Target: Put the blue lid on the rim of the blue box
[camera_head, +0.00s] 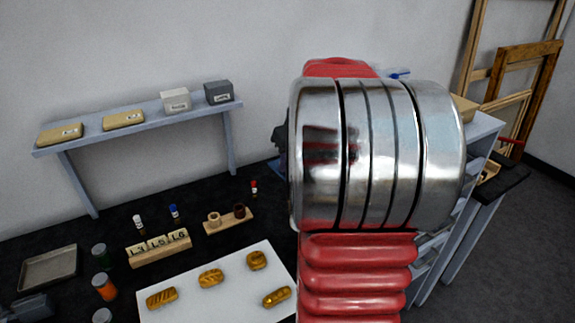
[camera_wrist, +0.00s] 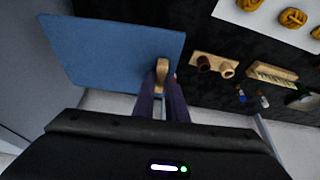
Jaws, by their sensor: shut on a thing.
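The blue lid (camera_wrist: 112,50) is a flat blue panel with a pale wooden knob (camera_wrist: 162,72), seen large in the wrist view. My gripper (camera_wrist: 161,82) is shut on this knob, and the lid hangs out over the dark table. In the head view my own arm hides the gripper and nearly all of the lid; only a small blue edge (camera_head: 274,165) shows left of the arm. I cannot make out the blue box in either view; the lid and my arm cover much of the scene.
A white board (camera_head: 225,290) with several golden pieces lies at the front. Behind it are a wooden holder (camera_head: 229,220) with two small cups and a lettered block rack (camera_head: 158,248). A raised shelf (camera_head: 150,118) bears several boxes. A grey rack stands right of my arm.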

